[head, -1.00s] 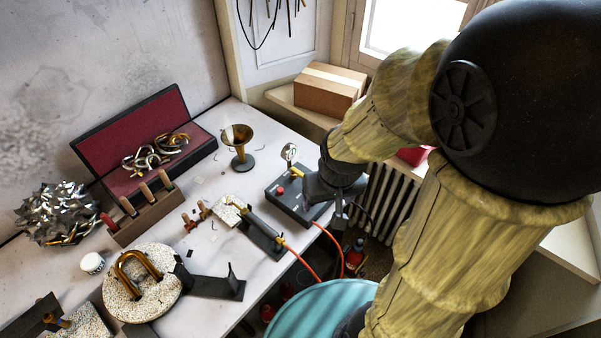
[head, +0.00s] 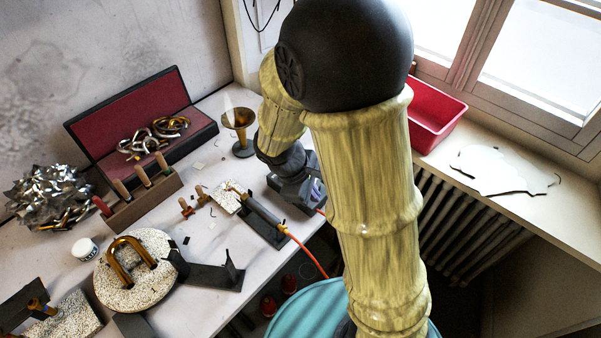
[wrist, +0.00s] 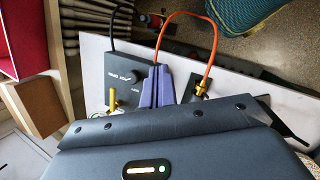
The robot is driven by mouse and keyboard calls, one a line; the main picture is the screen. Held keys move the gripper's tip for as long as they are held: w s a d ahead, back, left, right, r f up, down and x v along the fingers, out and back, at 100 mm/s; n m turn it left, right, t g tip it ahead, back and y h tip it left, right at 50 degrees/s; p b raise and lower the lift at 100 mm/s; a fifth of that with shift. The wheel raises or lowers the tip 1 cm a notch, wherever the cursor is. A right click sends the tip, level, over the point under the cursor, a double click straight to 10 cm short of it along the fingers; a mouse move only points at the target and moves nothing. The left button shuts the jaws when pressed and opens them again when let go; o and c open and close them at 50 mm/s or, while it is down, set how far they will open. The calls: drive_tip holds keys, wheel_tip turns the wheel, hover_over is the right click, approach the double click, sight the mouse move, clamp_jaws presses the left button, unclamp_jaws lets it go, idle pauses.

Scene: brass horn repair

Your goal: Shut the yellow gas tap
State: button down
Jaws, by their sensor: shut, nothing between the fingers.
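In the head view the same yellow fitting (head: 283,229) shows at the torch's near end. My gripper (wrist: 158,70) has its two purple fingers together with nothing between them. They lie between the dark control box (wrist: 120,76) and the yellow fitting, apart from the fitting in the picture. The fitting's handle position is too small to tell.
A brass funnel-shaped bell (head: 239,120) stands behind the torch. A tool rack (head: 140,205), an open red-lined case (head: 112,115) and a round speckled block (head: 112,290) fill the left of the bench. A teal round stool (head: 300,310) stands below the bench edge.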

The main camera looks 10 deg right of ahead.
drive_tip(key=w+a+f+n+t+h+b, duration=0.5)
drive_tip(key=w+a+n, duration=0.4)
drive_tip(key=n, duration=0.4)
drive_tip(key=shift+w+a+f+t+b, duration=0.2)
drive_tip(key=shift+w+f+t+b, duration=0.15)
drive_tip(key=shift+w+f+t, duration=0.35)
drive_tip(key=shift+d+f, duration=0.15)
drive_tip(key=p+x, duration=0.1)
drive_tip(key=x, duration=0.9)
drive_tip(key=shift+d, duration=0.2)
drive_tip(key=shift+w+d+p, duration=0.4)
drive_tip(key=shift+w+d, duration=0.75)
drive_tip(key=shift+d, duration=0.25)
